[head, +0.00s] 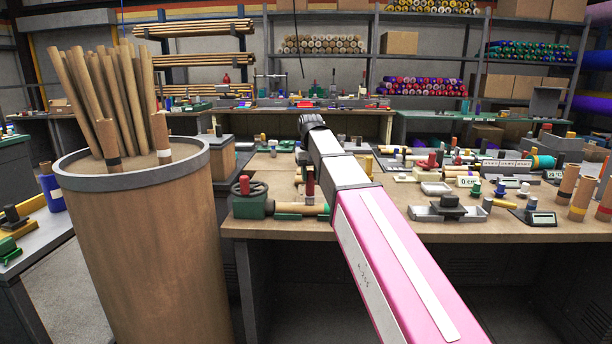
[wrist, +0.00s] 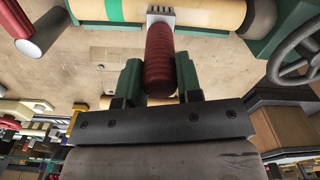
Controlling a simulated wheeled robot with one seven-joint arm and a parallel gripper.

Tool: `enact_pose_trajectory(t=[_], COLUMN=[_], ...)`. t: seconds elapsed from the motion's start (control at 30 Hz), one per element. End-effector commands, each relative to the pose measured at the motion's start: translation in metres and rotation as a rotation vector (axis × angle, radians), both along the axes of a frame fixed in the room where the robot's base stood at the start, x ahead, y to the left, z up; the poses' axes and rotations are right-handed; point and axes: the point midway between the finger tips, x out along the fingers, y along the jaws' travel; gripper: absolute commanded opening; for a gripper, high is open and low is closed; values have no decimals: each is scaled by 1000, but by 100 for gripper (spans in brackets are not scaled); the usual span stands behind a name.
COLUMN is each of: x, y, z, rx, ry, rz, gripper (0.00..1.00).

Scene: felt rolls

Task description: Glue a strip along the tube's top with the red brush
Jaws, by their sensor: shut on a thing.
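The red brush (wrist: 160,62) is held in my gripper (wrist: 158,80), its red handle between the two green fingers. Its pale ferrule and dark bristle end overlap the edge of the cream tube (wrist: 205,14) in the wrist view. I cannot tell whether the bristles touch it. The tube lies level in a green stand with a handwheel (wrist: 296,50). In the head view the tube (head: 314,209) is on the near bench, right of the handwheel (head: 250,188). My arm hides much of the gripper there. No glue strip can be made out.
A large drum (head: 150,245) of upright cardboard tubes stands left of the bench. The bench (head: 270,229) is crowded on the right with small tools, trays and rolls (head: 566,185). Loaded shelves stand behind. Some bare bench top shows around the stand.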

Motion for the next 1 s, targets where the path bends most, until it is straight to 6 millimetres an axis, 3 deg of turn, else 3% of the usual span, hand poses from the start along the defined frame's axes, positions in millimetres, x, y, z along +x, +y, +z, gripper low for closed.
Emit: enact_pose_trajectory(t=[0.4, 1.0], x=[0, -1], y=[-3, -33], z=[0, 0], rx=[-1, -1], ry=[0, 0], rz=[0, 0], gripper=[9, 9])
